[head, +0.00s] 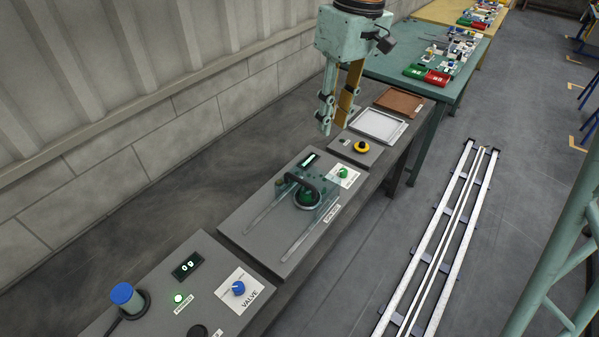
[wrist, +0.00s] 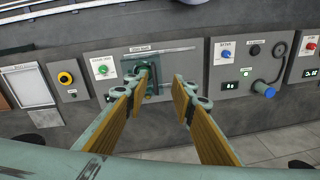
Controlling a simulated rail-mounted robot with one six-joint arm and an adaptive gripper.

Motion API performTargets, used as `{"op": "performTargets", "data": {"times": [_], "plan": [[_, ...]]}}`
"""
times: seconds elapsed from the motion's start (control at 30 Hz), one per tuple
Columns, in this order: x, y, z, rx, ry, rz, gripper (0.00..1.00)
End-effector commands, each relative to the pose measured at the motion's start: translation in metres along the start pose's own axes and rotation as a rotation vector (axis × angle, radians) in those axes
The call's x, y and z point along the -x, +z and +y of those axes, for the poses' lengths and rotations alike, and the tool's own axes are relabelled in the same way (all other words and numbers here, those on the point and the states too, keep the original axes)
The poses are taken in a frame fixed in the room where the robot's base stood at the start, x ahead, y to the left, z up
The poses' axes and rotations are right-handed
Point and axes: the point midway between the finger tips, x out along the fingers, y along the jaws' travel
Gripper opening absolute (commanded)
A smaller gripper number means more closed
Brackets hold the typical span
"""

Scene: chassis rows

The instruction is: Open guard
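The guard (head: 322,211) is a clear greenish cover with a dark arched handle (head: 316,184). It sits at the far end of two pale rails (head: 266,216) on the middle panel, over a round green part. The rails run bare toward the near side. In the wrist view the guard (wrist: 129,68) is partly hidden behind my left finger. My gripper (head: 335,122) is open and empty, above and beyond the guard and apart from it. Its two fingers also stand apart in the wrist view (wrist: 164,88).
The near panel has a blue valve knob (head: 238,288), a display and a blue-capped part (head: 123,294). Floor rails (head: 437,245) lie at right; a wall is at left.

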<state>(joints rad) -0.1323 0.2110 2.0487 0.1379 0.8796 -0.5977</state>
Motion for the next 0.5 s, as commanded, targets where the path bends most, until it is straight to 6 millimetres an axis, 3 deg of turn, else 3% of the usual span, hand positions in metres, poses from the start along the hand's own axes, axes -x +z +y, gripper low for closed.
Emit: {"op": "performTargets", "data": {"times": [0.5], "plan": [[-0.062,-0.063,0.012,0.131,-0.060,-0.054,0.24]]}}
